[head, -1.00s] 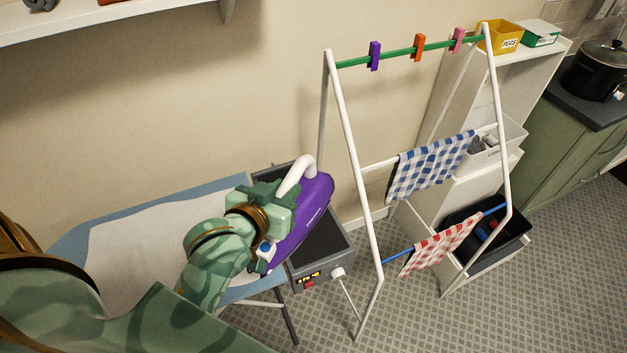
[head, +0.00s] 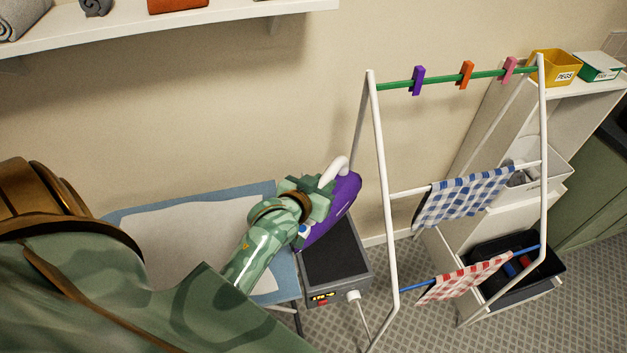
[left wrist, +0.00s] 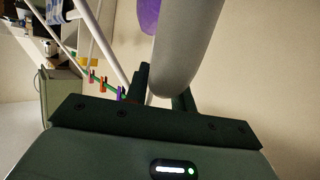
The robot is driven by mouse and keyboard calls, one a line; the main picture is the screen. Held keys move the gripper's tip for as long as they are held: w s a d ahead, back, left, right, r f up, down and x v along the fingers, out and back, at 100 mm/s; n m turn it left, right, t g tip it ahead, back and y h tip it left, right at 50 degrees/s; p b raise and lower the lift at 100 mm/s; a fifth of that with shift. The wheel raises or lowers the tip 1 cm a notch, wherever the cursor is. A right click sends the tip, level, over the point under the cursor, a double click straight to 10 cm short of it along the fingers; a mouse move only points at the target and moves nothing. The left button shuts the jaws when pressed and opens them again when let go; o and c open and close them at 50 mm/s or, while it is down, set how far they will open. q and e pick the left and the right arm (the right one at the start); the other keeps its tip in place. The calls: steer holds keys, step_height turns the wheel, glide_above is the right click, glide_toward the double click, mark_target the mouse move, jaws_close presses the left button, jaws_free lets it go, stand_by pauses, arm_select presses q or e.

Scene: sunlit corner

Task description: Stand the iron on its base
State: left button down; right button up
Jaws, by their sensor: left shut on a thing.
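The iron (head: 338,205) has a purple body and a white handle. In the head view my left gripper (head: 322,190) is shut on the iron's handle. The iron is tilted, with its body on the right side of my gripper, at the right end of the ironing board (head: 262,197) and overlapping the dark top of a grey base unit (head: 335,262) in the picture. I cannot tell whether it touches either. In the left wrist view the pale handle (left wrist: 187,45) runs between the dark fingers, with a bit of purple body behind it. My right gripper is out of view.
A white drying rack (head: 384,190) with pegs, a blue checked cloth (head: 465,197) and a red checked cloth (head: 462,278) stands right of the base unit. A white shelf unit (head: 487,135) is behind it. A wall shelf (head: 180,20) hangs at upper left.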

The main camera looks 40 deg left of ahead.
mark_target(349, 183)
arm_select(q)
steer(key=w+f, duration=0.2)
steer(key=shift+w+a+f+b, duration=0.2)
steer(key=shift+w+f+b, duration=0.05)
steer(key=shift+w+b, duration=0.1)
steer(key=shift+w+f+b, duration=0.15)
steer(key=shift+f+b, duration=0.35)
steer(key=shift+f, duration=1.3)
steer(key=c, duration=1.2)
jaws_free()
steer(key=shift+f, duration=0.2)
